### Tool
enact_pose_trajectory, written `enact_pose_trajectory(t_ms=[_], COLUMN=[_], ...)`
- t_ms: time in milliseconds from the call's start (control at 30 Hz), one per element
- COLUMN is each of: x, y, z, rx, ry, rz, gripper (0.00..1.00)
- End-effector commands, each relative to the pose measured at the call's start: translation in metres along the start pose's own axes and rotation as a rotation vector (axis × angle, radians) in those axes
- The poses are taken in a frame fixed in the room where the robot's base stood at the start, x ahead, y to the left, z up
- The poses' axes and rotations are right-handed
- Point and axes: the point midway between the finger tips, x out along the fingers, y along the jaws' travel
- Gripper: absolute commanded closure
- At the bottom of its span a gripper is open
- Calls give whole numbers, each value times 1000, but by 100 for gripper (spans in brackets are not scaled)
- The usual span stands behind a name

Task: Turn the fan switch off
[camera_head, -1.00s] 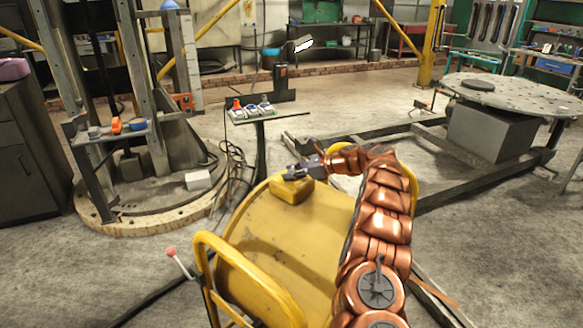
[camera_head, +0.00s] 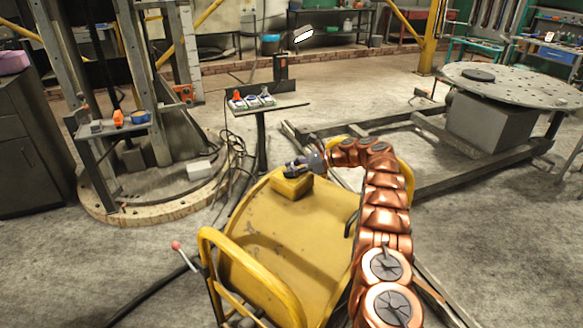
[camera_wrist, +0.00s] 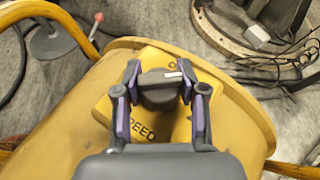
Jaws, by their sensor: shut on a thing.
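The fan is a large yellow drum (camera_head: 285,235) with a yellow tube frame, below my arm in the head view. A dark grey knob (camera_wrist: 158,89) stands on the box. My gripper (camera_wrist: 159,84) is shut on the knob, one finger on each side. In the head view my gripper (camera_head: 297,167) is at the box's top; the knob is hidden there.
A small stand (camera_head: 265,106) with several small items is behind the fan. A round perforated table (camera_head: 520,85) is at the right. A lever with a red ball (camera_head: 176,246) stands left of the fan. Cables lie on the floor.

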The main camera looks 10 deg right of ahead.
Motion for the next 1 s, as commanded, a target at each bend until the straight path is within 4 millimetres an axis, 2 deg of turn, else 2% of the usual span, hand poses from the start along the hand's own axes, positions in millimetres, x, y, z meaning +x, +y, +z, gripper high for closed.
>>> enact_pose_trajectory(t_ms=[467,500,733,1000], x=[4,4,2,1], y=[3,3,2,1], z=[-1,-1,0,0], rx=[-2,-2,-2,-2], ry=[0,0,0,-1], rz=[15,15,9,6], gripper=[95,59,35,35])
